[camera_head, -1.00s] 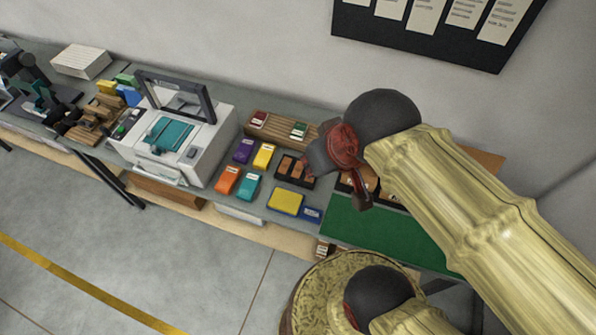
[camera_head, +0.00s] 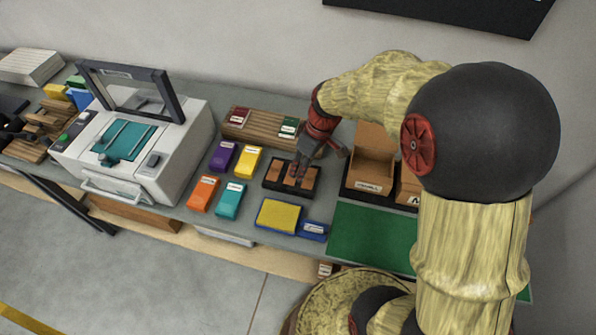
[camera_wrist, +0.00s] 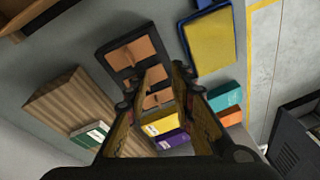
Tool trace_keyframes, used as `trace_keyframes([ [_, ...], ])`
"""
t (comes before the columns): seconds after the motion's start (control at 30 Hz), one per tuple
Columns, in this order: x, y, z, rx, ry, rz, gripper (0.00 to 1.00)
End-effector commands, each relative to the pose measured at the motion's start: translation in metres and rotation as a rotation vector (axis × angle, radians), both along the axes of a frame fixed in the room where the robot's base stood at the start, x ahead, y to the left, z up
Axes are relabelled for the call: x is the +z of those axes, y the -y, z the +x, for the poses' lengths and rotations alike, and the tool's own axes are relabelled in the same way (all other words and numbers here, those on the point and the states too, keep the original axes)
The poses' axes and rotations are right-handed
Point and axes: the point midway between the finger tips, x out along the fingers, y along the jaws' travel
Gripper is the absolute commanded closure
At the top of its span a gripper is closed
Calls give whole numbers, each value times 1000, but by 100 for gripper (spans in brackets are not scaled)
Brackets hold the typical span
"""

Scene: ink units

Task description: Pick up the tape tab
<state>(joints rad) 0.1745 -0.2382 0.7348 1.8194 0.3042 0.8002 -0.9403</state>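A black tray (camera_head: 272,189) holds several flat brown tabs, which look like the tape tabs. In the wrist view the tray (camera_wrist: 112,63) shows at upper middle, with a brown tab (camera_wrist: 143,50) bare in its upper cell. A lower tab (camera_wrist: 157,99) shows between my fingers. My gripper (camera_head: 298,172) reaches down over the tray from behind, hiding part of the tabs. In the wrist view its fingers (camera_wrist: 167,70) stand apart with nothing held. I cannot tell whether the fingertips touch the tray.
Orange (camera_head: 204,193), teal (camera_head: 231,199), purple (camera_head: 223,156) and yellow (camera_head: 248,162) boxes stand left of the tray. A yellow-topped blue pad (camera_head: 278,214) lies in front. A ribbed wooden block (camera_head: 250,129) is behind; an open brown box (camera_head: 371,170) and green mat (camera_head: 370,235) are right.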

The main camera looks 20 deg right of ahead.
Motion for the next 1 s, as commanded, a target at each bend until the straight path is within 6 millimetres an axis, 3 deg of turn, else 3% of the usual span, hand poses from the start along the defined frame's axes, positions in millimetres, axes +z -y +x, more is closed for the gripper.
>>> trace_keyframes([
  [0.13,15,-1,29,196,108,-11,76],
  [0.37,14,-2,32,362,153,-30,76],
  [0.77,-20,-9,37,369,153,-32,76],
  [1.0,-53,-15,44,369,152,-31,76],
])
